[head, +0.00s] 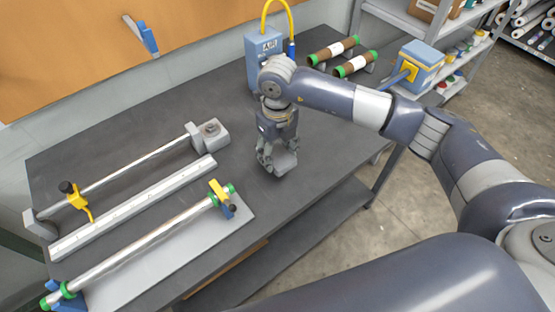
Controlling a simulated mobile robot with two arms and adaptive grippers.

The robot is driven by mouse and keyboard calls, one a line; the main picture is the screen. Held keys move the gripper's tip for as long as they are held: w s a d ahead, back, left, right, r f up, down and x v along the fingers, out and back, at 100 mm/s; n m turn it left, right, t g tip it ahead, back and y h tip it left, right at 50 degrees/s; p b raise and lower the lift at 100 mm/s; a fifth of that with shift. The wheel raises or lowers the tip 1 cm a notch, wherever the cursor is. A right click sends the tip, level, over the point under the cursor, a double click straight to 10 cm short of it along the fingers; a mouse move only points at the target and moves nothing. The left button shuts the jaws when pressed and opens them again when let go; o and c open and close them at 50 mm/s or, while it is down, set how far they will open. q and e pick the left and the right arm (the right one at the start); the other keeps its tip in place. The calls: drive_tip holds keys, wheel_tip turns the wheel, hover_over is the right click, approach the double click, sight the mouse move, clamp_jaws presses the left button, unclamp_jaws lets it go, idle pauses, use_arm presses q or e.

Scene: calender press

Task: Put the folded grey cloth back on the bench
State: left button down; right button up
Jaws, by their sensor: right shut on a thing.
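My right gripper (268,158) points down over the dark bench top (240,210), right of the middle of the bench. It is shut on the folded grey cloth (284,164), a small light-grey piece that shows between and beside the fingers. The cloth is at or just above the bench surface; I cannot tell whether it touches. The fingers hide part of it. My left gripper is not in view.
A roller rig with a metal bar (135,205) fills the bench's left side. A blue box with a yellow hose (262,48) stands behind my gripper. Brown rolls with green ends (333,50) and a blue box (420,62) are at the right. Bare bench surrounds the gripper.

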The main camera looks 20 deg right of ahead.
sight(277, 162)
wheel_tip(277, 162, down, 4)
drive_tip(key=shift+f+p, duration=0.2)
drive_tip(key=shift+p, duration=0.55)
drive_tip(key=shift+f+b, duration=0.3)
drive_tip(key=o, duration=1)
drive_tip(key=shift+c, duration=0.2)
drive_tip(key=shift+r, duration=0.15)
drive_tip(key=shift+r+p, duration=0.2)
drive_tip(key=shift+p, duration=0.15)
wheel_tip(277, 162, up, 12)
drive_tip(key=b, duration=0.3)
drive_tip(key=shift+f+b, duration=0.1)
drive_tip(key=shift+b, duration=0.2)
drive_tip(key=shift+f, duration=0.1)
